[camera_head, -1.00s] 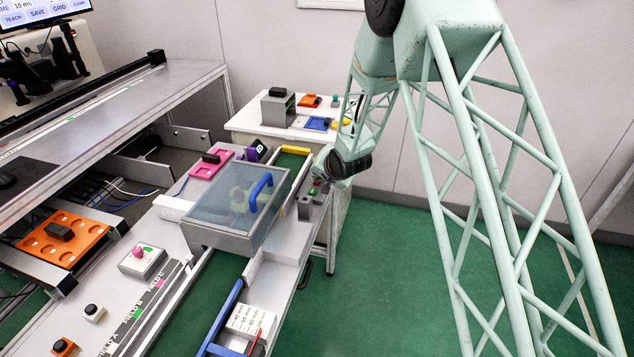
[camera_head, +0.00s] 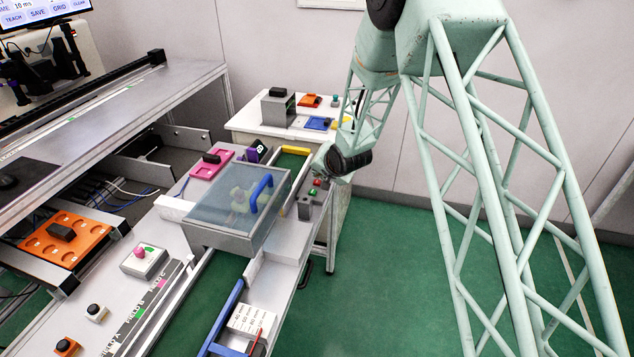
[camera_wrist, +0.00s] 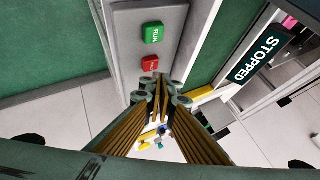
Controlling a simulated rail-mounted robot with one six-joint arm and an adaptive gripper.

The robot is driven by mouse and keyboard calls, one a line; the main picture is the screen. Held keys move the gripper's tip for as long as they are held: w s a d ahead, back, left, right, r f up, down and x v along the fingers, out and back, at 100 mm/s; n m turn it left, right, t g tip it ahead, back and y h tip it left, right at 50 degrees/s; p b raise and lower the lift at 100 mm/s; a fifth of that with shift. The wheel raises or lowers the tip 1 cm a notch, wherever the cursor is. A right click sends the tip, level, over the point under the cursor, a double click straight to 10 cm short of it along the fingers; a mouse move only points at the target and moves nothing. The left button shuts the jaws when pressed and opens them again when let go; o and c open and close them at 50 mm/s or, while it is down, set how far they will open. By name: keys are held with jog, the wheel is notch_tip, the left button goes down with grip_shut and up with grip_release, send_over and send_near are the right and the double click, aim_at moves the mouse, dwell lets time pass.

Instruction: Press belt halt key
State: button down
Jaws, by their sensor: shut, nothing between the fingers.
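The key box is a grey panel with a green RUN key (camera_wrist: 152,32) and a red key (camera_wrist: 149,63), whose small white lettering I cannot read. In the head view the red key (camera_head: 317,182) and green key (camera_head: 312,191) sit at the right edge of the belt bench. My gripper (camera_wrist: 152,82) is shut and empty, its fingertips just below the red key in the wrist picture. A gap seems to lie between them, but its depth is hard to judge. A dark sign (camera_wrist: 256,58) reads STOPPED.
A clear-lidded box (camera_head: 235,205) with a blue handle spans the belt left of the keys. A yellow bar (camera_head: 295,150) lies beyond it. A white side table (camera_head: 250,122) with small parts stands behind. Green floor (camera_head: 400,270) is open to the right.

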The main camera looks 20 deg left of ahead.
aim_at(319, 182)
jog(key=shift+r, duration=0.15)
jog(key=shift+r+p, duration=1.55)
jog(key=shift+r, duration=0.85)
